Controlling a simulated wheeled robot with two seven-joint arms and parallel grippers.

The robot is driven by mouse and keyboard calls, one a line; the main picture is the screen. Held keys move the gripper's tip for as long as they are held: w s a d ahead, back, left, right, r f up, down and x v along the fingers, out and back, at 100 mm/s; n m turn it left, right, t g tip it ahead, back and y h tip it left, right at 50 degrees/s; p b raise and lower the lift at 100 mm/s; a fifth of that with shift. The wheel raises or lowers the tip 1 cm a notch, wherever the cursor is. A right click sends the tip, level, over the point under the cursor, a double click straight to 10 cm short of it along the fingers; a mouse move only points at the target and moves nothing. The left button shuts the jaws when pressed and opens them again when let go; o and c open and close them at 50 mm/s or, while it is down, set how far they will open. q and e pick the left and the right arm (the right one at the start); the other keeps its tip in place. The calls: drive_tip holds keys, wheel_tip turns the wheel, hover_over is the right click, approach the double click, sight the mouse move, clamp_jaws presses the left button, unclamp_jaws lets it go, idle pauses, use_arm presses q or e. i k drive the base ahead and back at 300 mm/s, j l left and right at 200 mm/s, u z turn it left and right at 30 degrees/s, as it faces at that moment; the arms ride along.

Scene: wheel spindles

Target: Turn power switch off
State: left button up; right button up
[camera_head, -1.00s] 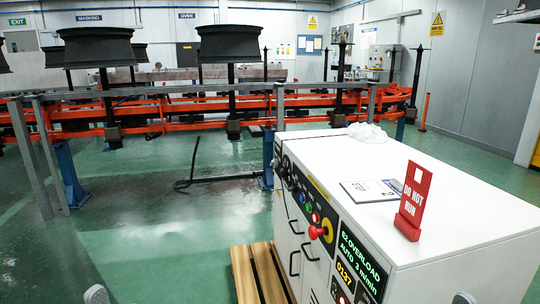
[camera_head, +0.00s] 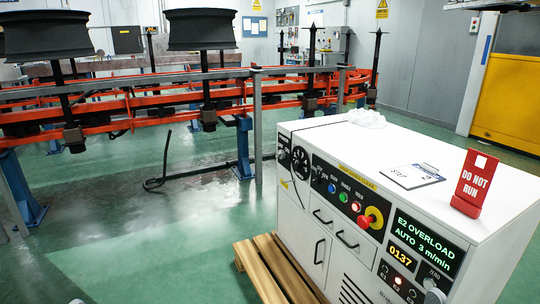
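A white control cabinet (camera_head: 440,190) stands at the right, its front panel facing partly towards me. On the panel are a black dial (camera_head: 300,162), blue, green and red round buttons, and a red knob on a yellow base (camera_head: 370,217). A dark switch plate (camera_head: 284,151) sits at the panel's left end; its label and position are too small to read. I cannot tell which control is the power switch. The display (camera_head: 424,243) reads "E2 OVERLOAD AUTO 3 m/min", with "0137" below. Neither gripper shows; only small grey parts, probably mine, show at the bottom edge.
A red "DO NOT RUN" sign (camera_head: 473,180), a clipboard (camera_head: 412,175) and a crumpled white cloth (camera_head: 366,118) are on the cabinet top. A wooden pallet (camera_head: 262,262) lies at its base. A metal rail (camera_head: 130,104) fences the orange spindle line. Green floor is open at the left.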

sight(281, 154)
drive_tip(key=i+j+z, duration=0.3)
drive_tip(key=j, duration=0.4)
drive_tip(key=i+j+z, duration=0.35)
drive_tip(key=j, duration=0.4)
drive_tip(key=i+j+z, duration=0.15)
drive_tip(key=j, duration=0.25)
drive_tip(key=i+j+z, duration=0.1)
drive_tip(key=i+z, duration=0.2)
drive_tip(key=i, duration=0.55)
